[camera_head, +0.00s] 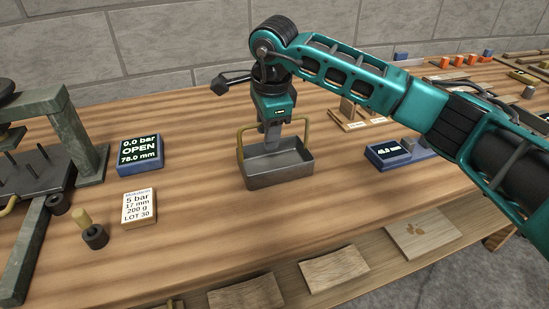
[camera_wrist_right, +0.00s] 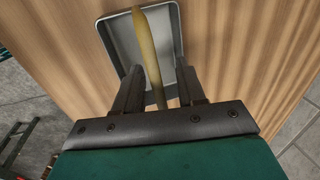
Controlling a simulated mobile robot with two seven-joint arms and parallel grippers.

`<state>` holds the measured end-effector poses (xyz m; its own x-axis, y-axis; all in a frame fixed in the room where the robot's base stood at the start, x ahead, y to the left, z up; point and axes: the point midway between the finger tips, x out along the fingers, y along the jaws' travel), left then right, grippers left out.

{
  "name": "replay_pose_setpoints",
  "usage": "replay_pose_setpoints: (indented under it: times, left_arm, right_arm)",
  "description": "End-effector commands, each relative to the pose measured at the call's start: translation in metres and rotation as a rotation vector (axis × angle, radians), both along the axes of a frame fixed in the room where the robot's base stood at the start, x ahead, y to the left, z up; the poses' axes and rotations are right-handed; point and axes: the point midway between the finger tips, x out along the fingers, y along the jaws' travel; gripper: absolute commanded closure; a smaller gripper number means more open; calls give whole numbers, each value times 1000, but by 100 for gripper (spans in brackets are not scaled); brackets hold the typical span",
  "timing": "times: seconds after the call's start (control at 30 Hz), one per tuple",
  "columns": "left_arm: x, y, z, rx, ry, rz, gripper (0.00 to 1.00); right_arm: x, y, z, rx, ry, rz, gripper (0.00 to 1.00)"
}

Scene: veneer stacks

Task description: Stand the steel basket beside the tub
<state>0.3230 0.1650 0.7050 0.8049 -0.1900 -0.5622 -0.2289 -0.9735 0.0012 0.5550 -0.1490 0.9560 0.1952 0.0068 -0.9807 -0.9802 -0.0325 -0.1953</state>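The steel basket (camera_head: 279,174) is a grey rectangular tray with an arched yellow-brown handle (camera_head: 305,130). It stands upright on the wooden bench, in the middle of the head view. My right gripper (camera_head: 272,141) points down over the basket. In the right wrist view the handle (camera_wrist_right: 148,45) passes between the two dark fingers, which stand apart with gaps beside it. The basket (camera_wrist_right: 119,37) lies beyond the fingertips there and looks empty. I cannot make out a tub in either view. My left gripper is out of view.
A press-like stand (camera_head: 75,130) is at the left. A display (camera_head: 139,155), a lot card (camera_head: 139,206) and a small dark cup (camera_head: 95,237) lie left of the basket. Another display (camera_head: 388,154) is at right. Veneer sheets (camera_head: 334,269) line the front. Bench around the basket is clear.

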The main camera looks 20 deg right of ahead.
Motion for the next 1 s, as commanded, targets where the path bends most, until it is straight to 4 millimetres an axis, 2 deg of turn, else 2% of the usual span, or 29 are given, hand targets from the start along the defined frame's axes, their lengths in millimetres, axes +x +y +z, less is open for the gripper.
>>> replay_pose_setpoints:
  times: [0.13, 0.53, 1.0]
  left_arm:
    - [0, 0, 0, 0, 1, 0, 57]
    - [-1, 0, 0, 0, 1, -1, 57]
    - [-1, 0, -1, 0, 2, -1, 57]
  right_arm:
    - [0, 0, 0, 0, 0, 0, 60]
    - [0, 0, 1, 0, 0, 0, 99]
    - [0, 0, 1, 0, -1, 0, 100]
